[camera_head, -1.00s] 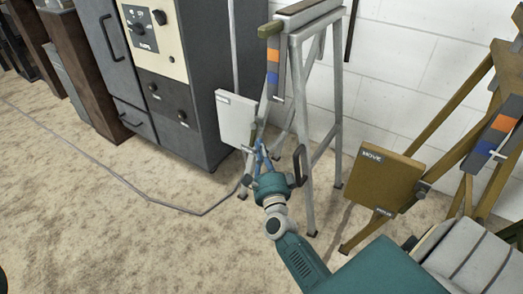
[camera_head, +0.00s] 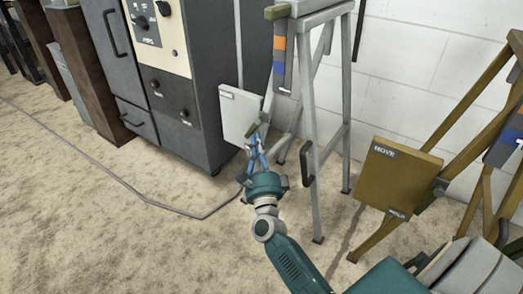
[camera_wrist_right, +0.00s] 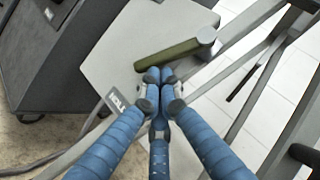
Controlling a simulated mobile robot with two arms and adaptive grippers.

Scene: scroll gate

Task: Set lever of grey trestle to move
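The grey trestle (camera_head: 307,130) stands against the white wall, right of the dark cabinet. A pale plate (camera_head: 239,113) is on its left side and also shows in the right wrist view (camera_wrist_right: 120,52). The plate's small label is hard to read. The green lever (camera_wrist_right: 172,60) lies across the plate's edge in the wrist view, with its round hub at the right; it shows in the head view (camera_head: 255,127). My right gripper (camera_wrist_right: 160,77) has its blue fingers closed together right beside the lever's free end, seemingly touching it, not around it. My left gripper is not in view.
A brown trestle (camera_head: 487,150) with a plate (camera_head: 396,175) marked MOVE and HOLD stands at the right. The dark cabinet (camera_head: 215,60) with knobs is close on the left. A cable (camera_head: 150,200) lies on the carpet, which is open in front.

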